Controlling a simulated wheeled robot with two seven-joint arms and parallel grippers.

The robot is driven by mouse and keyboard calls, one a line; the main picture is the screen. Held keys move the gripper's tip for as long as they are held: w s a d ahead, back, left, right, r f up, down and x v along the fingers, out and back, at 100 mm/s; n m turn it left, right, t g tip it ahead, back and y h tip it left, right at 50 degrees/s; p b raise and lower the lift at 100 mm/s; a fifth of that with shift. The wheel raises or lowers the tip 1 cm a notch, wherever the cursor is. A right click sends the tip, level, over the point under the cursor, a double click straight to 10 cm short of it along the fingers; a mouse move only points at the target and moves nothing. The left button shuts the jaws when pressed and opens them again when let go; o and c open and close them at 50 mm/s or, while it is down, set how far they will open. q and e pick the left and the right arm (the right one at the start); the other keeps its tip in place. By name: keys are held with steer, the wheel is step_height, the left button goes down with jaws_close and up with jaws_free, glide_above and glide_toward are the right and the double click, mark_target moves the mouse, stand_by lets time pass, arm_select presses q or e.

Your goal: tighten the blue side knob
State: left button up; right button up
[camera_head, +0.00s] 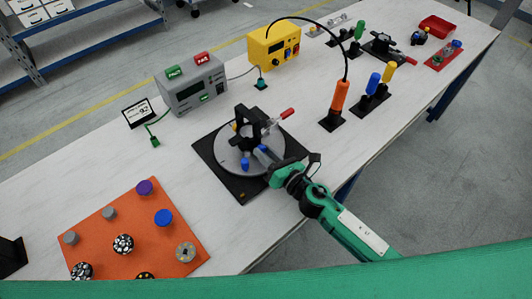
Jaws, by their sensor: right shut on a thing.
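A black fixture (244,124) with upright parts stands on a round grey disc (232,162) on a black base plate (207,150). A red-tipped handle (287,113) sticks out to its right. A blue knob (245,164) shows low at the near side of the fixture, just left of my right gripper (261,152). My right gripper reaches in from the lower right, with its jaws shut against the near side of the fixture. A small bluish part between the fingertips is mostly hidden, and I take it to be the blue side knob. My left gripper is not in view.
An orange board (110,225) with several knobs lies at the lower left. A grey box (192,88) with green and red buttons and a yellow box (275,48) stand behind. An orange-handled tool (339,97) stands upright to the right. The table's front edge runs under my right arm.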

steer(key=o, duration=1)
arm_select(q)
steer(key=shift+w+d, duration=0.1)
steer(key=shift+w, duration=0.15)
arm_select(e)
steer(key=b+v, duration=0.1)
steer(key=v, duration=0.3)
steer(key=shift+s+d+f, duration=0.1)
steer(key=shift+s+f, duration=0.05)
steer(key=shift+f, duration=0.05)
steer(key=b+v, duration=0.2)
steer(key=v, duration=0.6)
steer(key=shift+s+d+b, duration=0.1)
steer(key=shift+b, duration=0.25)
steer(key=shift+s+d+r, duration=0.2)
steer(key=shift+s+d, duration=0.15)
steer(key=shift+s, duration=0.15)
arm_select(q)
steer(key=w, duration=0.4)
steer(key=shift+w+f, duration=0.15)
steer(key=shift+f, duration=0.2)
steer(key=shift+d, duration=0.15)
